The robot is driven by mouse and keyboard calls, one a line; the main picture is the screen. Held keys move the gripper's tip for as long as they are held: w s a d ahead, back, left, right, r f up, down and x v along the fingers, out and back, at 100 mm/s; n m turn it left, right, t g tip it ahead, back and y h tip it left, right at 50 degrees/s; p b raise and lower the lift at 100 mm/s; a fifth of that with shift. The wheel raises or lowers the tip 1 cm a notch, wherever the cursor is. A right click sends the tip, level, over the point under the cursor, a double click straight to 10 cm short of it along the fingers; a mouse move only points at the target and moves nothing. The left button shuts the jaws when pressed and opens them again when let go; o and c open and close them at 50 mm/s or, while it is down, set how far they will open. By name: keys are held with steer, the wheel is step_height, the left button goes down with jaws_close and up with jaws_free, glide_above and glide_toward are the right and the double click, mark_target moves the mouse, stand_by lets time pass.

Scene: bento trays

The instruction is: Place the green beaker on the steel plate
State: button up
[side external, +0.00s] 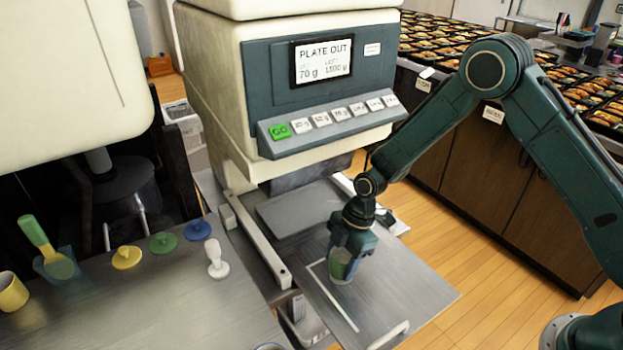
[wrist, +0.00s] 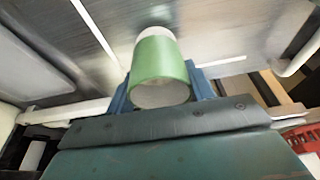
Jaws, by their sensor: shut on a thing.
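My gripper (side external: 348,252) is shut on the green beaker (side external: 340,268). The beaker is upright, with a green band and a pale lower end. It is over the steel plate (side external: 415,292), a flat metal surface in front of the dispensing machine, near the plate's white corner lines. I cannot tell whether the beaker's base touches the plate. In the wrist view the beaker (wrist: 160,65) is between the blue fingers, with the metal surface and a white line behind it. My gripper partly hides the beaker in the side view.
The dispensing machine (side external: 300,80) stands behind the plate, its display reading "PLATE OUT". A white handle (side external: 388,336) is at the plate's front edge. A counter (side external: 150,310) at left holds a yellow cup (side external: 12,292), a scoop (side external: 38,235) and several coloured knobs. The plate's right side is clear.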

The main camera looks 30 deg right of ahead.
steer(key=shift+f, duration=0.8)
steer(key=shift+f, duration=0.1)
steer(key=o, duration=1)
steer(key=v, duration=1.1)
steer(key=shift+d+r, duration=0.2)
steer(key=shift+r, duration=0.4)
steer(key=shift+r, duration=0.1)
